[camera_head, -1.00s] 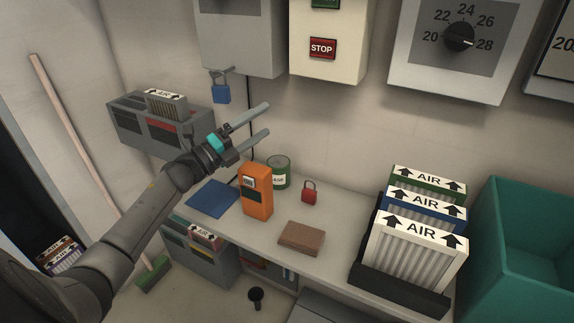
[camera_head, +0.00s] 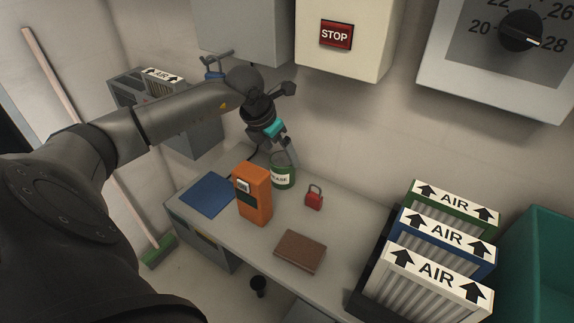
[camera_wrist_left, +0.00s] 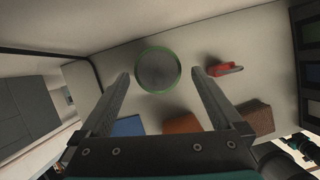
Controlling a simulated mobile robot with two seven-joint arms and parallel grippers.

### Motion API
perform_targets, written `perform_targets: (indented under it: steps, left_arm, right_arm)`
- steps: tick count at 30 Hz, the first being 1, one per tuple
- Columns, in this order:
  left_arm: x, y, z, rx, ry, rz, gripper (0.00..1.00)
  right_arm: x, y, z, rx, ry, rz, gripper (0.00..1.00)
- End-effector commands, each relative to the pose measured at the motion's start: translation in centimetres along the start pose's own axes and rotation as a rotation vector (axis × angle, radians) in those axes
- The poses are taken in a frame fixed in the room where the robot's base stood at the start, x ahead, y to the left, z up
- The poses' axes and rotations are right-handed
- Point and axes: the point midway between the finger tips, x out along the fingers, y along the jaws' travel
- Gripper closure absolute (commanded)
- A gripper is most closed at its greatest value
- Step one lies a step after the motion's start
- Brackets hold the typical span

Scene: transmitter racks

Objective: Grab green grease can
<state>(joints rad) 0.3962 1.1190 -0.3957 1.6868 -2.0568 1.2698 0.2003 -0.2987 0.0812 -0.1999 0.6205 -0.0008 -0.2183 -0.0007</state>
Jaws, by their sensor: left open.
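The green grease can (camera_head: 283,172) stands upright on the shelf, behind and right of the orange device, with a white label partly reading "EASE". My left gripper (camera_head: 283,158) points down at the can from above. In the left wrist view the can's round grey top with a green rim (camera_wrist_left: 158,70) shows ahead, between the lines of the two open fingers (camera_wrist_left: 160,80). The fingers look empty; whether they reach around the can's sides cannot be told. My right gripper is not in view.
The orange device (camera_head: 252,194) stands close in front of the can. A red padlock (camera_head: 314,197) is to its right. A blue flat pad (camera_head: 208,195), a brown block (camera_head: 300,251) and a rack of air filters (camera_head: 436,265) share the shelf (camera_head: 235,240). A wall is behind.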

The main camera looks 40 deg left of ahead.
Motion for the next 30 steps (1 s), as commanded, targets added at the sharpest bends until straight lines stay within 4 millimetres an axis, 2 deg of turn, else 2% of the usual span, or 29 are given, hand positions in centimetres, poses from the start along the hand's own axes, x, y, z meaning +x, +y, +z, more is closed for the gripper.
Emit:
perform_targets:
  steps: [15,24,30]
  left_arm:
    - [6.6,0.3,-0.8,-0.001,-0.001,-0.003,0.00]
    - [7.0,0.4,-0.8,0.002,-0.002,-0.001,0.00]
    - [7.0,0.4,-0.8,0.001,-0.002,-0.001,0.21]
  right_arm:
    - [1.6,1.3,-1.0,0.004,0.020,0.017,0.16]
    - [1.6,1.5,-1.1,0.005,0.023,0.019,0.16]
    - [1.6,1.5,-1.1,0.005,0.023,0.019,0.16]
